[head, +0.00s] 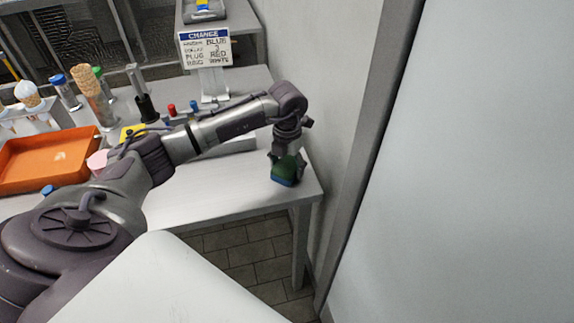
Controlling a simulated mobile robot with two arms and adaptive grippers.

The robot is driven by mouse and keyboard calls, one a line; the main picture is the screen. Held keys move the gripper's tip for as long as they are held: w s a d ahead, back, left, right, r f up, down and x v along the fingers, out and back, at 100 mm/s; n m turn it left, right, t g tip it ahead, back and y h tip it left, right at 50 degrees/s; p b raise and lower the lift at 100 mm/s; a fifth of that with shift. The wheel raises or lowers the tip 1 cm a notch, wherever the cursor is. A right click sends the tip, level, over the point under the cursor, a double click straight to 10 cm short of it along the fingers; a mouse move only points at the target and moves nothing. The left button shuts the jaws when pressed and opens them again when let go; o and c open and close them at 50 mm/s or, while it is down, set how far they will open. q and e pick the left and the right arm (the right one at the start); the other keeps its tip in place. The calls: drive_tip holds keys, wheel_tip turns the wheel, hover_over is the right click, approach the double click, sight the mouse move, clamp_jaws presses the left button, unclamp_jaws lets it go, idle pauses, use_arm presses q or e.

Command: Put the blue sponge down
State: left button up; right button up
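My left gripper (288,157) points down over the right end of the grey table. Its fingers are around the sponge (285,174), which looks dark green above with a blue lower edge. The gripper looks shut on it. The sponge is at or just above the tabletop near the right edge; I cannot tell whether it touches. The fingers hide part of its upper side. My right gripper is not in view.
The grey table (240,182) has a little bare room left of the sponge. An orange tray (48,163) lies at the left. A sign (206,48), cones and bottles stand at the back. A wall is close on the right. My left arm covers the table's middle.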

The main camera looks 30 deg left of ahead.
sight(287, 165)
use_arm(q)
drive_tip(key=shift+o, duration=0.9)
drive_tip(key=shift+r, duration=0.2)
wheel_tip(287, 165, up, 12)
drive_tip(key=b, duration=0.1)
